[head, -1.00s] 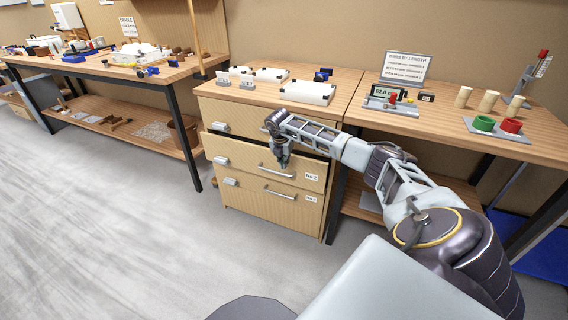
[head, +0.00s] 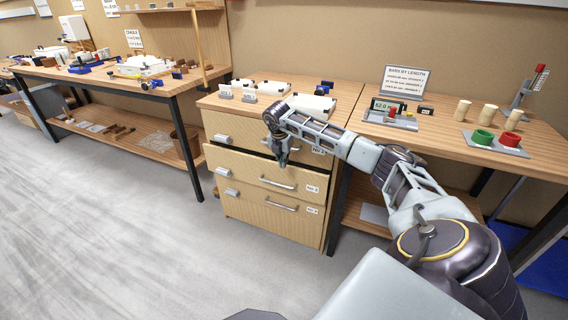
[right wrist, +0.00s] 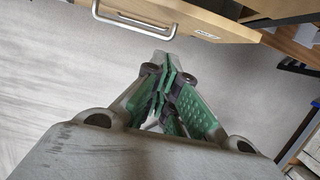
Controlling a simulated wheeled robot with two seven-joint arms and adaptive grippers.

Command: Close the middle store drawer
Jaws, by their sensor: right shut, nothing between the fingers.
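The wooden store cabinet stands in the middle of the head view with three stacked drawers. The middle drawer (head: 245,171) sticks out, with a dark gap above its front. Its bar handle (head: 278,184) and label face me. My right gripper (head: 281,162) is shut and empty, at the upper part of the middle drawer's front, above the handle; I cannot tell whether it touches. In the right wrist view the shut green fingers (right wrist: 168,95) point toward a drawer front (right wrist: 180,20) with a bar handle (right wrist: 125,30). My left gripper is out of view.
The bottom drawer (head: 245,208) looks shut; my arm partly hides the top drawer (head: 232,127). White trays (head: 312,105) stand on the cabinet. A right-hand bench (head: 440,135) holds cups and a gauge; a left bench (head: 130,75) holds tools. The floor in front is clear.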

